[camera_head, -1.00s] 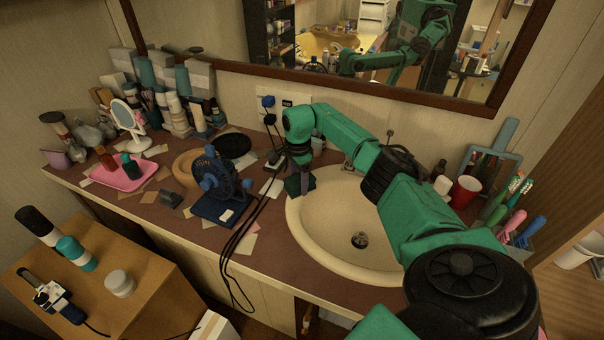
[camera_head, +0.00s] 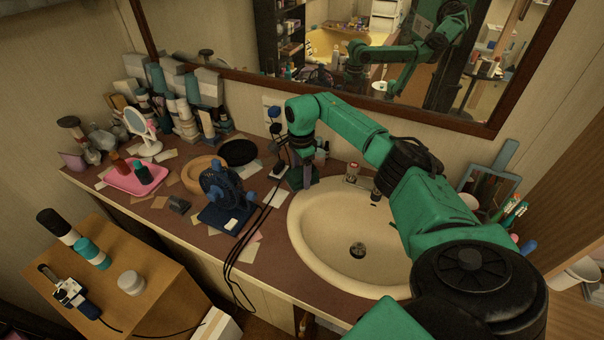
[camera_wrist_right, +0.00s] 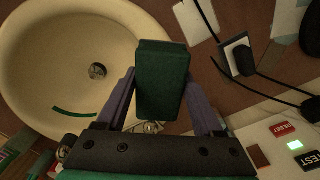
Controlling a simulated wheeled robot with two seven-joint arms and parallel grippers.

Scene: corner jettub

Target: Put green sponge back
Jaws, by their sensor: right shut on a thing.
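The green sponge (camera_wrist_right: 162,82) is a dark green block held between the two fingers of my right gripper (camera_wrist_right: 160,92) in the right wrist view. In the head view, my right gripper (camera_head: 304,176) is over the counter at the back left rim of the sink (camera_head: 325,235). The sponge is small and dark there, partly hidden by the gripper. In the wrist view it overlaps the sink's rim, and I cannot tell whether it touches the counter. My left gripper is not in view.
A blue fan (camera_head: 222,200) with black cables (camera_head: 255,230) stands left of the sink. A wall socket (camera_head: 271,112) and the faucet (camera_head: 354,175) are behind.

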